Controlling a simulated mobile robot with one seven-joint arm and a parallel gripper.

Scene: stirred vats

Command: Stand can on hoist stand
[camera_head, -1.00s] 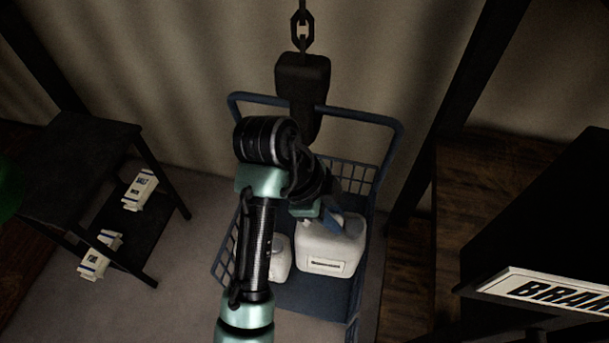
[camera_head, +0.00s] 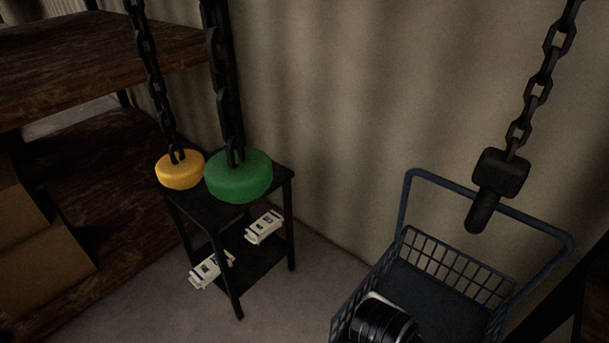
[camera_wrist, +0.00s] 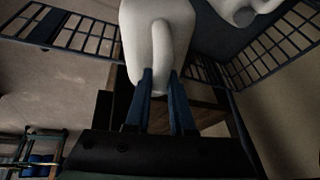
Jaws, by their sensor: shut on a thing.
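The white can (camera_wrist: 152,32) is in the wrist view, with its handle between the two blue fingers of my gripper (camera_wrist: 160,84). My gripper is shut on that handle. The can is hidden in the head view, where only a black part of my arm shows over the cart at the bottom. A black two-tier stand, likely the hoist stand (camera_head: 234,285), is left of the cart in the head view. A yellow disc (camera_head: 180,172) and a green disc (camera_head: 239,177) hang from chains at its top and hide part of it.
The blue wire cart (camera_head: 437,291) is at the lower right. A second white container (camera_wrist: 241,13) shows in the wrist view. A black hook block (camera_head: 500,175) hangs over the cart. Wooden shelves (camera_head: 95,60) are left.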

